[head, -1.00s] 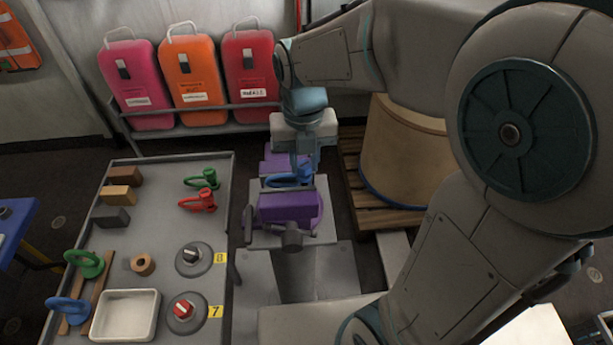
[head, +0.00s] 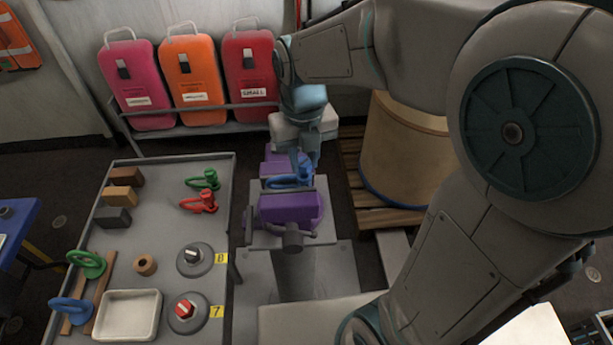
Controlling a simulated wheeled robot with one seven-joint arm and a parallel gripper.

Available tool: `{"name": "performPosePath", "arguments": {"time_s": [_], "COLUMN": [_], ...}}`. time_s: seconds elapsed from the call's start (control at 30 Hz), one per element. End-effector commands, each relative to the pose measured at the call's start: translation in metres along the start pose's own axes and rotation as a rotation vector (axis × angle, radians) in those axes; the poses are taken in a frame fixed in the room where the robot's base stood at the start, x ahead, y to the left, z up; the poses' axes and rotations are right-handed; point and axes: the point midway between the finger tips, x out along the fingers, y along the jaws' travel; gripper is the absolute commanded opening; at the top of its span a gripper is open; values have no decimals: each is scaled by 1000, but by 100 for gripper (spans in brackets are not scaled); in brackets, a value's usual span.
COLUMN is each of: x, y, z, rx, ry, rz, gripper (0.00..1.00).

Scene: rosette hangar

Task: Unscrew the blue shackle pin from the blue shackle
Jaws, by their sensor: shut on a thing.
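The blue shackle (head: 284,182) sits at the purple vise (head: 290,208), between its two purple jaws. My gripper (head: 304,172) points down over the vise and is shut at the right end of the blue shackle, where the blue shackle pin (head: 304,175) is. The fingers partly hide the pin, so I cannot tell how far it sits in the shackle.
The grey table (head: 160,235) at left holds a green shackle (head: 205,180), a red shackle (head: 199,202), a white tray (head: 127,316), two rotary switches, several blocks and a wooden ring (head: 145,265). A large wooden drum (head: 405,150) stands on a pallet to the right.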

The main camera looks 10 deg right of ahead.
Motion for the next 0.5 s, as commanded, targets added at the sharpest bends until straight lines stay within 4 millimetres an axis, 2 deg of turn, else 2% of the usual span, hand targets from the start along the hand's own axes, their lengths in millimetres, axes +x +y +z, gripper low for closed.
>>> {"name": "performPosePath", "arguments": {"time_s": [0.5], "x": [-18], "y": [-1], "z": [0], "rx": [2], "ry": [-2], "rz": [-2], "gripper": [0]}}
